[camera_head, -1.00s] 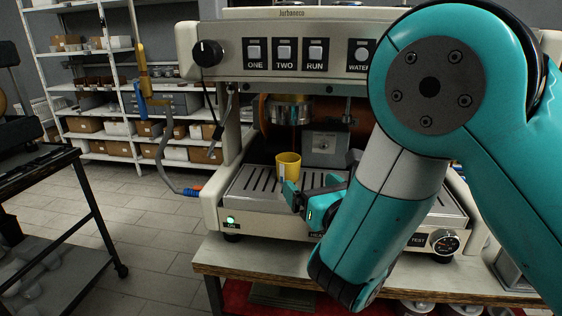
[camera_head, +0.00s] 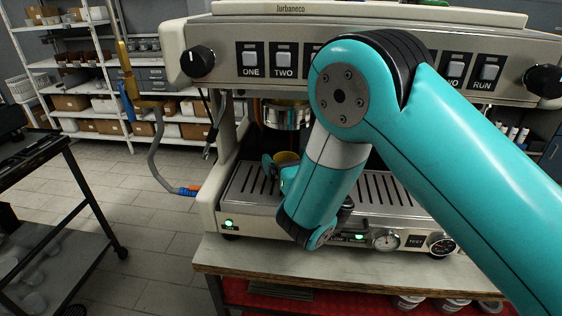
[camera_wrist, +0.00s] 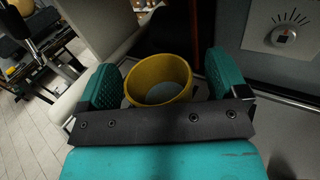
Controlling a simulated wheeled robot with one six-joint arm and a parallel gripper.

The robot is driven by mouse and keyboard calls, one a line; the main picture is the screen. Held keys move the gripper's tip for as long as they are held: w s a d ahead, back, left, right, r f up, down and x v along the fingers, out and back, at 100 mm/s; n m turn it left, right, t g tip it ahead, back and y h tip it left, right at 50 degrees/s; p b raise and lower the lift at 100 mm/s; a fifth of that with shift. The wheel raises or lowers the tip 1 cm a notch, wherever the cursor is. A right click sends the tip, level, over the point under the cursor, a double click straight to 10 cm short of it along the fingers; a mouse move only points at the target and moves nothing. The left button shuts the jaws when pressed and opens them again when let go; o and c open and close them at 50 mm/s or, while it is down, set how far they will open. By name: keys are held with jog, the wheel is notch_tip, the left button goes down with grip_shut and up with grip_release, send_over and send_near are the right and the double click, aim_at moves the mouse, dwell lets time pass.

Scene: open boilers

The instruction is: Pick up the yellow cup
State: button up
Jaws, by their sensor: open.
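My gripper (camera_wrist: 160,80) is open, with one teal finger on each side of the cup. A small gap shows on the right; on the left the finger is very close to the wall, and I cannot tell whether it touches. In the head view only the cup's upper rim (camera_head: 287,156) shows; my gripper and arm hide the rest.
The coffee machine (camera_head: 225,60) stands on a bench (camera_head: 330,262), with its group head (camera_head: 287,115) above the cup. A dark cart (camera_head: 75,180) stands at the far left, with clear floor between.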

jog(key=shift+s+a, duration=0.1)
jog(key=c, duration=1.1)
jog(key=shift+o, duration=0.2)
